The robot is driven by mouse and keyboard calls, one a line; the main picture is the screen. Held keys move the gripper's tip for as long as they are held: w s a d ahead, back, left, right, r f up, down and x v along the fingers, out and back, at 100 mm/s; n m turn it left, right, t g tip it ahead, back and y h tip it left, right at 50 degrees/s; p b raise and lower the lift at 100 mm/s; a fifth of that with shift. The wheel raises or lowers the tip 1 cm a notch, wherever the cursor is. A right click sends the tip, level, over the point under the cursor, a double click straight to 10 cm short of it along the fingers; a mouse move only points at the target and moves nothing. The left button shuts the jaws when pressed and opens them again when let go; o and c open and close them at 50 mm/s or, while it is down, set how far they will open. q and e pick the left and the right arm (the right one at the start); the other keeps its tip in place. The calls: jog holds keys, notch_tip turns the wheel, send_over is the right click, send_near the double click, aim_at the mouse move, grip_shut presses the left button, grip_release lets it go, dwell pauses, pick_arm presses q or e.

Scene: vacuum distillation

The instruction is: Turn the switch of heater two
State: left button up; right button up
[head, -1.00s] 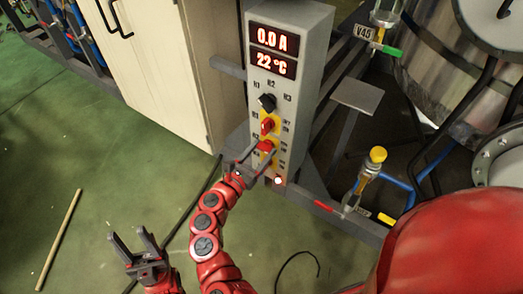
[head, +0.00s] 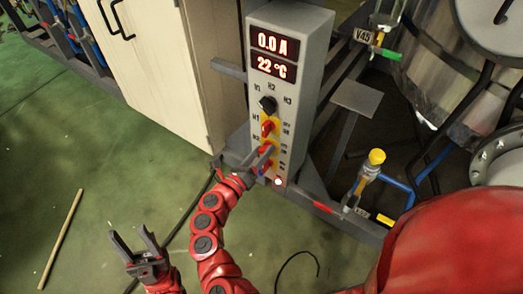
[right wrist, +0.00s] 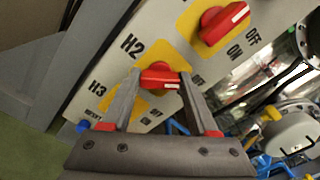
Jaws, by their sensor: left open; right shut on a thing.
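The grey heater control panel (head: 313,65) carries a column of red switches on yellow plates. My right gripper (right wrist: 160,80) is shut on the red heater two switch (right wrist: 158,72), beside the H2 label, with one finger on each side. The switch's white mark faces right in the right wrist view; I cannot tell whether it sits at OFF or ON. In the head view the right gripper (head: 260,154) hides most of that switch. The heater one switch (right wrist: 222,22) has its mark towards OFF. My left gripper (head: 137,246) is open and empty, low over the floor.
A black selector knob (head: 267,104) is above the switches. A pale cabinet (head: 150,65) stands left, and a yellow-capped valve (head: 376,157) right. The green floor at left is mostly clear, with a stick (head: 62,238).

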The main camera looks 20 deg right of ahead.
jog(key=n+p, duration=0.3)
jog(key=n, duration=0.3)
jog(key=shift+w+r, duration=0.1)
jog(key=shift+f+n+p, duration=0.2)
jog(key=shift+n+p, duration=0.85)
jog(key=shift+n, duration=0.95)
jog(key=o, duration=1.4)
jog(key=shift+a+f, duration=0.1)
